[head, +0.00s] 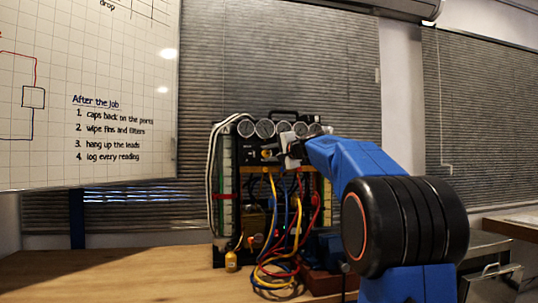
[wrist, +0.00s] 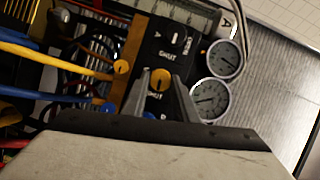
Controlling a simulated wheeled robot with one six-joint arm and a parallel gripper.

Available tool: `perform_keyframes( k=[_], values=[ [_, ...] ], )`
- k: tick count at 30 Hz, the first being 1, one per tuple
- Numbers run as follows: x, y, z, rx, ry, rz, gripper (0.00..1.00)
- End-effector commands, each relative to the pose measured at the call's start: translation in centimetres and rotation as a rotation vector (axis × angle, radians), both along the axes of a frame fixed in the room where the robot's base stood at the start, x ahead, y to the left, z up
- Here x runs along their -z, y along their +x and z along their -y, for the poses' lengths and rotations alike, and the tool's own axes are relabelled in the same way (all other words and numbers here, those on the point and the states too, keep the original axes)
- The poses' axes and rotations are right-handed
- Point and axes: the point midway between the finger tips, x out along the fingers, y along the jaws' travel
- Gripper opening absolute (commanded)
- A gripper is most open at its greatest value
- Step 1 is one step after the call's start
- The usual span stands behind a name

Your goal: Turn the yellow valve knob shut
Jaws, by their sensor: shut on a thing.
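The yellow valve knob (wrist: 160,79) is on a black panel of the gauge rig in the wrist view, with a dark pointer mark on its face and lettering beside it. My gripper (wrist: 161,84) has its two grey fingers on either side of the knob, shut on it. The fingers hide parts of the knob's sides and the panel below. In the head view my gripper (head: 284,150) is at the upper front of the rig (head: 243,185), just under the row of gauges. The knob is small and hard to make out there.
White dial gauges (wrist: 210,99) sit close beside the fingers. Coloured leads hang down the rig's front to the wooden bench (head: 130,270).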

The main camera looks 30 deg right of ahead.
Motion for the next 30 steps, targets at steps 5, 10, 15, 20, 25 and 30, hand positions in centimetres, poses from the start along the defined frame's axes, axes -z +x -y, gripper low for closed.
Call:
perform_keyframes(
  k=[5, 10, 15, 20, 25, 30],
  values=[
    [0.16, -0.01, 0.05, 0.0, 0.037, 0.009, 0.04],
    [0.17, -0.01, 0.03, -0.001, 0.05, 0.012, 0.04],
    [0.18, 0.0, 0.03, -0.001, 0.051, 0.012, 0.04],
    [0.2, 0.01, 0.03, -0.001, 0.05, 0.012, 0.29],
    [0.16, 0.01, 0.03, -0.001, 0.05, 0.012, 0.45],
    [0.12, -0.02, 0.01, -0.001, 0.05, 0.013, 0.45]
  ],
)
